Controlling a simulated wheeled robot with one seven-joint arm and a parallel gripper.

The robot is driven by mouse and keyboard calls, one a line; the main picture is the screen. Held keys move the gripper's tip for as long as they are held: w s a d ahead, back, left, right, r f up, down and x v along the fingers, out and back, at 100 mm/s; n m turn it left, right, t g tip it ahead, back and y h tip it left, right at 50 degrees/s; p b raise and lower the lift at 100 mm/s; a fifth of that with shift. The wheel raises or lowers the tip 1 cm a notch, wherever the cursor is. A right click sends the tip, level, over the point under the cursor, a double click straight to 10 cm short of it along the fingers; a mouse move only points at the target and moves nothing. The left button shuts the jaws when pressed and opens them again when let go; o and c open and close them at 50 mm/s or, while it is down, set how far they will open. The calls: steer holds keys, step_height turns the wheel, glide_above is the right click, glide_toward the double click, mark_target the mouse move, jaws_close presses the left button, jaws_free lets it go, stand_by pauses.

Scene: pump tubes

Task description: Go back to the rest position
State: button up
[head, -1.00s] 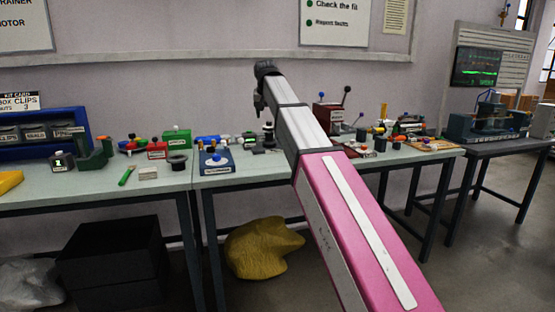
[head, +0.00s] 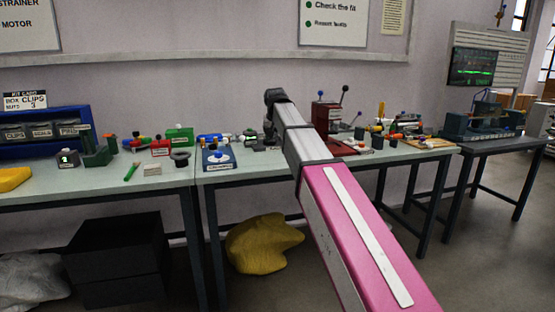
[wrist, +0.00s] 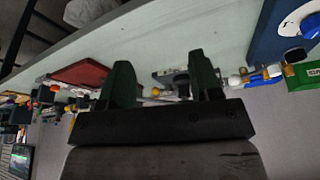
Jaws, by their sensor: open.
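My gripper (wrist: 162,78) is open in the wrist view. Its two dark fingers stand well apart and nothing is held between them. Beyond the fingers the wrist view shows the bench top and several small parts on it. In the head view, my arm reaches forward over the bench (head: 330,163), with its dark end near the middle; the fingers are too small to make out there.
A blue block with a white dome (head: 216,157) and a dark red stand with levers (head: 327,118) are close to the arm. Blue bins (head: 60,132) stand at the left. A monitor (head: 473,67) is at the right. A yellow sack (head: 262,243) lies under the bench.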

steer(key=s+d+f+g, duration=0.1)
steer(key=s+d+f, duration=0.3)
steer(key=f, duration=0.5)
steer(key=s+d+f, duration=0.3)
steer(key=d+f, duration=0.1)
steer(key=f, duration=0.5)
steer(key=s+d+f+g, duration=0.1)
steer(key=s+d+f, duration=0.3)
steer(key=f, duration=0.5)
steer(key=s+d+f+g, duration=0.1)
steer(key=s+d+f, duration=0.3)
steer(key=s+f, duration=0.4)
steer(key=s+d+f, duration=0.3)
steer(key=s+f, duration=0.5)
steer(key=s, duration=0.1)
steer(key=shift+s+d+f+g, duration=0.25)
steer(key=shift+d+f+g, duration=0.1)
steer(key=shift+f+g, duration=0.05)
steer(key=shift+w, duration=0.1)
